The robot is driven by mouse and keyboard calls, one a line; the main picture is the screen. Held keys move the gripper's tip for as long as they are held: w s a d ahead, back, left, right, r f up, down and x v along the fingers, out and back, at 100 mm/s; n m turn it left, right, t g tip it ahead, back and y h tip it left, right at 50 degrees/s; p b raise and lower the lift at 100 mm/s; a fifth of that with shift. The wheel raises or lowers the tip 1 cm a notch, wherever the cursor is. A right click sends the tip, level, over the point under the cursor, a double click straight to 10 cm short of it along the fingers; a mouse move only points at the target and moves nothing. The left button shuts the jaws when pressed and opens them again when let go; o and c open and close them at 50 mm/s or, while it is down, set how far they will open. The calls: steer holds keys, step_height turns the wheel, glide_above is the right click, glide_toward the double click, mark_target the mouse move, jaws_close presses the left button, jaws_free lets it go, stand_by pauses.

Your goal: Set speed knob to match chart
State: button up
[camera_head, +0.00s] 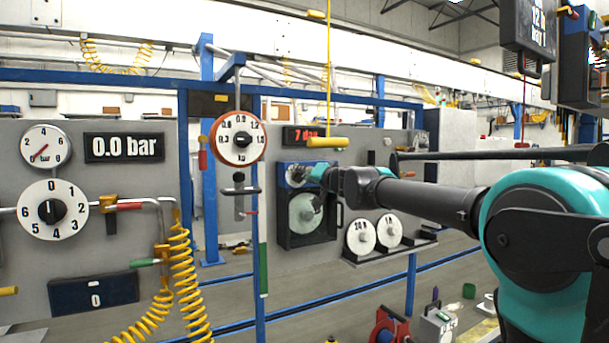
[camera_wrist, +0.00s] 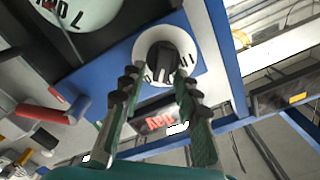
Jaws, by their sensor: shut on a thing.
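The chart recorder is a dark box (camera_head: 283,222) with a blue strip (camera_head: 287,169) on top. Its round chart (camera_head: 304,228) shows pale in the head view, and a white disc (camera_wrist: 96,10) with part of a "7 DA" marking shows in the wrist view. The speed knob is black (camera_wrist: 165,58) on a white round dial (camera_wrist: 143,49) with partly hidden lettering. My gripper (camera_wrist: 159,80) has its two fingers closed on the knob from either side. In the head view, my gripper (camera_head: 319,174) reaches the blue strip from the right and covers part of it.
A red-lettered display (camera_head: 306,135) reads "7 day". Two white spare discs, one marked 24 h (camera_head: 361,237), stand on a shelf (camera_head: 392,253) at lower right. A yellow handle (camera_head: 327,142) hangs on a cord just above my gripper. Gauges and a yellow coiled hose (camera_head: 184,280) are left.

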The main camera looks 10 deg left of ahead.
steer(key=shift+w+d+f+m, duration=0.1)
steer(key=shift+f+m, duration=0.05)
steer(key=shift+m, duration=0.8)
steer(key=shift+d+f+m, duration=0.1)
steer(key=shift+m, duration=0.85)
steer(key=o, duration=0.8)
steer(key=v, duration=1.2)
